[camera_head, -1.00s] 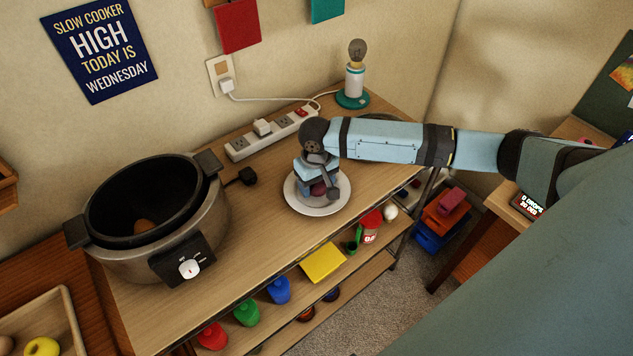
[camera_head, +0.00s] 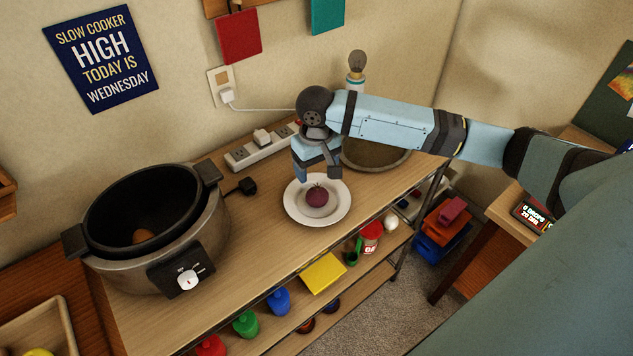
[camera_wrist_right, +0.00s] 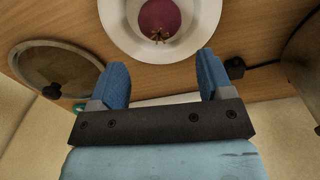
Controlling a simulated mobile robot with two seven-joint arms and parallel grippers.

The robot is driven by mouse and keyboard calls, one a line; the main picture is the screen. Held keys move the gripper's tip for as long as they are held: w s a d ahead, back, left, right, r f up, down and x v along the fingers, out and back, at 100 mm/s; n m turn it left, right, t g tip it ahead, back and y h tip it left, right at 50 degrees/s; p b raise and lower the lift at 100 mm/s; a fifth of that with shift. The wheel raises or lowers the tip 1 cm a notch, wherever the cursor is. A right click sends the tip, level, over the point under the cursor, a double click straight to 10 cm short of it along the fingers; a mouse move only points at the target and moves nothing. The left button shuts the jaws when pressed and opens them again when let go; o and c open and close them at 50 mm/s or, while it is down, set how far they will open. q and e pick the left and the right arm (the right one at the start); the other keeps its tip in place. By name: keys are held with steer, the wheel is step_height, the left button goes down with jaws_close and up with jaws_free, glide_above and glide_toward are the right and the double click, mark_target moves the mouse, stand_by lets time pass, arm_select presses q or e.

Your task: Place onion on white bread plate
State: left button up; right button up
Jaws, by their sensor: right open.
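A purple-red onion (camera_head: 317,195) sits on the white plate (camera_head: 340,213) on the wooden counter. In the right wrist view, the onion (camera_wrist_right: 160,18) lies inside the plate (camera_wrist_right: 113,22), beyond the fingertips. My right gripper (camera_head: 318,174) is above and just behind the onion, apart from it. Its two blue fingers are spread wide in the right wrist view (camera_wrist_right: 163,78), with nothing between them. My left gripper is not in view.
A slow cooker (camera_head: 185,240) with a brown item inside stands on the left. A power strip (camera_head: 262,150) lies along the wall.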

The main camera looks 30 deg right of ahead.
steer(key=shift+r, duration=1.2)
